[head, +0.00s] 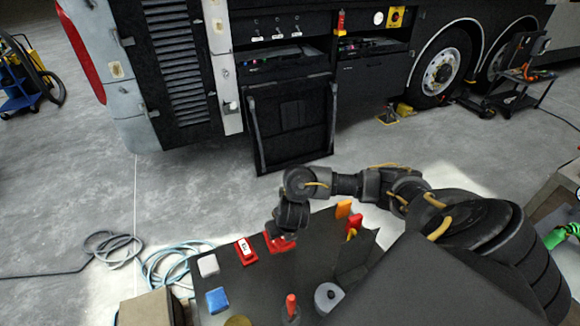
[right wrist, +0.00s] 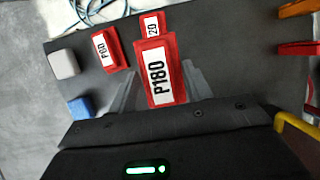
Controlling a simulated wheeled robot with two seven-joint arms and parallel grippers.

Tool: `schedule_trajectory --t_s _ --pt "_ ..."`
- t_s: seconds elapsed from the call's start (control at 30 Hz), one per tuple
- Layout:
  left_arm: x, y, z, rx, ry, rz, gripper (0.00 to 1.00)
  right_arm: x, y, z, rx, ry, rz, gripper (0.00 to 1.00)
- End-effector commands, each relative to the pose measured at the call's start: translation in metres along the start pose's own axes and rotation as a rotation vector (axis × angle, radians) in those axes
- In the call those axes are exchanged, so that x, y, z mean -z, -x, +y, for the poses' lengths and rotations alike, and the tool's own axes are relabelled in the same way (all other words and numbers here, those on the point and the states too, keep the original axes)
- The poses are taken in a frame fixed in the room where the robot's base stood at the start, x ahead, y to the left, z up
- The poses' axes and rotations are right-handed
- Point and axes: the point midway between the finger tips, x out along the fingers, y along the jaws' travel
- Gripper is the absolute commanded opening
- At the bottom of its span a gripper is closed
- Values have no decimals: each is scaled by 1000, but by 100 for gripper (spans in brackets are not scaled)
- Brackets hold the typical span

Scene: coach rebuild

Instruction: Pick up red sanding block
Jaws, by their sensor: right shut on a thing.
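I cannot tell there whether the held block touches the bench. My left gripper is out of view.
The bench top (head: 250,285) also bears a white block (head: 208,266), a blue block (head: 217,300), a red-handled item (head: 291,305) and orange pieces (head: 344,209). A hose (head: 165,262) lies on the floor to the left. The coach (head: 290,60) stands behind, with open floor between.

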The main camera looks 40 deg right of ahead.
Motion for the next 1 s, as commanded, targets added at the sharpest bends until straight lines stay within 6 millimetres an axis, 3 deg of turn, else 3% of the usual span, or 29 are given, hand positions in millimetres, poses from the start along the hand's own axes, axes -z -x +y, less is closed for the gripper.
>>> schedule_trajectory --t_s 0.03,0.1,0.17,0.4,1.0 --pt "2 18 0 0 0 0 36 0 16 10 -3 6 -1 23" --pt "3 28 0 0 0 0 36 6 25 20 -3 6 -1 23" --pt "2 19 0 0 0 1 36 10 19 25 -5 5 -5 23" --pt "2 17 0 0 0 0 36 16 26 34 -7 4 -3 23" --pt "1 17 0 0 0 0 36 20 30 35 0 -1 0 23"
